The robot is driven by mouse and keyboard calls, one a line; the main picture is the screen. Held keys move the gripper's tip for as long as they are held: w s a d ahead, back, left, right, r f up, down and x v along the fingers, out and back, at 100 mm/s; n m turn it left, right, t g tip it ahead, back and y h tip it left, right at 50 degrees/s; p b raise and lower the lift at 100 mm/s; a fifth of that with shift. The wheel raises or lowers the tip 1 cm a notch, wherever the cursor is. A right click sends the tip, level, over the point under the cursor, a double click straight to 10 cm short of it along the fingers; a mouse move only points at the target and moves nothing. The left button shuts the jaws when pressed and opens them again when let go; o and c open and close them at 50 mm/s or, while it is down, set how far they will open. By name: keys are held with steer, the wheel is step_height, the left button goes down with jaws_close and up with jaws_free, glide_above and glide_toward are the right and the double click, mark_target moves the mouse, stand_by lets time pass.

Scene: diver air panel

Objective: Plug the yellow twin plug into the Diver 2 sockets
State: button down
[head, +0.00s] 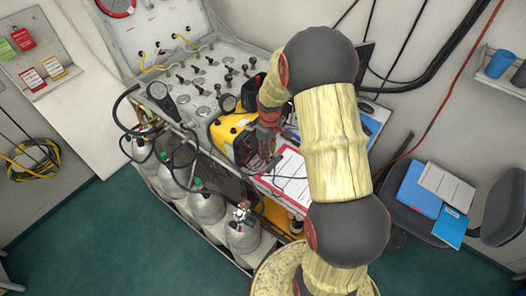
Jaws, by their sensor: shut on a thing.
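My gripper (267,157) reaches down at the front of the yellow case (226,131), near its dark front face. It is shut on what I take to be the yellow twin plug; the plug is too small and too covered to make out. The Diver 2 sockets cannot be told apart at this size. I cannot tell whether the gripper touches the case. Thin dark cables hang just below the gripper, in front of the bench edge.
A panel with several valves and gauges (204,80) stands left of the case. A red-edged clipboard (290,178) lies right of the gripper. Several grey cylinders (207,208) stand below the bench. A chair (408,190) with blue folders is at right. The green floor in front is clear.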

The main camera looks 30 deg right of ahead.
steer(key=shift+w+d, duration=1.8)
steer(key=shift+d, duration=3.45)
steer(key=shift+w+a, duration=0.3)
steer(key=shift+w, duration=0.55)
steer(key=shift+w+a, duration=0.25)
steer(key=shift+w, duration=0.55)
steer(key=shift+w+a, duration=0.3)
steer(key=shift+w, duration=0.55)
steer(key=shift+w+a+r, duration=0.1)
steer(key=shift+w+a, duration=0.05)
steer(key=shift+w, duration=0.35)
steer(key=shift+w+a, duration=0.15)
steer(key=shift+w, duration=0.3)
steer(key=c, duration=1.5)
jaws_free()
steer(key=shift+o, duration=0.4)
step_height(320, 180, up, 12)
